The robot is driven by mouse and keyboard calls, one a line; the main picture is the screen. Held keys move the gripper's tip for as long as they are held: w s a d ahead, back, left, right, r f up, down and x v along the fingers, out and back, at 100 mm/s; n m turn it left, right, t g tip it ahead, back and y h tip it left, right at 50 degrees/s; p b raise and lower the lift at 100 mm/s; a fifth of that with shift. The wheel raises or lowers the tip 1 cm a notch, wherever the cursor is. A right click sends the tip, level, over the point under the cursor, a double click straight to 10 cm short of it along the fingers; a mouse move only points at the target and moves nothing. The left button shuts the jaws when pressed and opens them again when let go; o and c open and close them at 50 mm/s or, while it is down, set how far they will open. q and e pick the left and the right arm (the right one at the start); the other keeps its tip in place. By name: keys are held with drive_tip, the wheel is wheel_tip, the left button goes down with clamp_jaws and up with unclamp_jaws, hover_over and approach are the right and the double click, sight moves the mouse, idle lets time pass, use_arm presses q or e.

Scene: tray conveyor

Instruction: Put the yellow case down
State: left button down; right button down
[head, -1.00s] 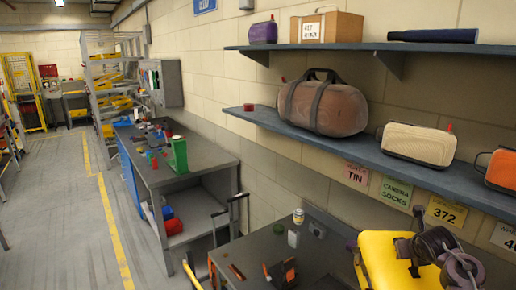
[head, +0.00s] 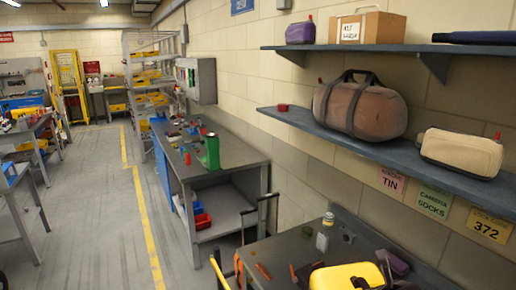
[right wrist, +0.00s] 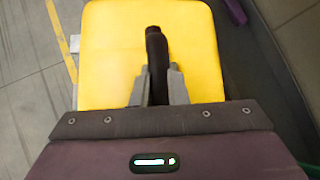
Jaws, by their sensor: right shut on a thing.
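The yellow case (right wrist: 190,35) fills the upper middle of the right wrist view. My right gripper (right wrist: 158,85) is shut on its black handle. In the head view the top of the yellow case (head: 345,278) shows at the bottom edge, right of centre; its lower part is cut off by the frame. My right gripper is at most partly seen there, at the bottom edge beside the case. I cannot tell from these views whether the case touches anything below it. My left gripper is not in view.
A dark table (head: 283,252) with a bottle (head: 324,232) and small tools lies at the bottom right. Wall shelves (head: 370,150) hold a brown duffel bag (head: 362,108) and a cream case (head: 460,153). A grey workbench (head: 228,158) stands further back. The floor (head: 105,220) at left is clear.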

drive_tip(key=shift+n+y, duration=0.3)
drive_tip(key=shift+n, duration=0.1)
drive_tip(key=s+a+r, duration=0.1)
drive_tip(key=s+a, duration=0.1)
drive_tip(key=s+a+r, duration=0.1)
drive_tip(key=s+a, duration=0.1)
drive_tip(key=s+a+r, duration=0.2)
drive_tip(key=a, duration=0.1)
drive_tip(key=shift+s, duration=0.2)
drive_tip(key=shift+s+a+r, duration=0.25)
drive_tip(key=shift+s+r, duration=0.2)
drive_tip(key=shift+s+a, duration=0.1)
drive_tip(key=shift+s, duration=0.1)
wheel_tip(320, 180, down, 14)
drive_tip(key=b, duration=1.4)
drive_tip(key=shift+w, duration=0.1)
drive_tip(key=shift+r, duration=0.1)
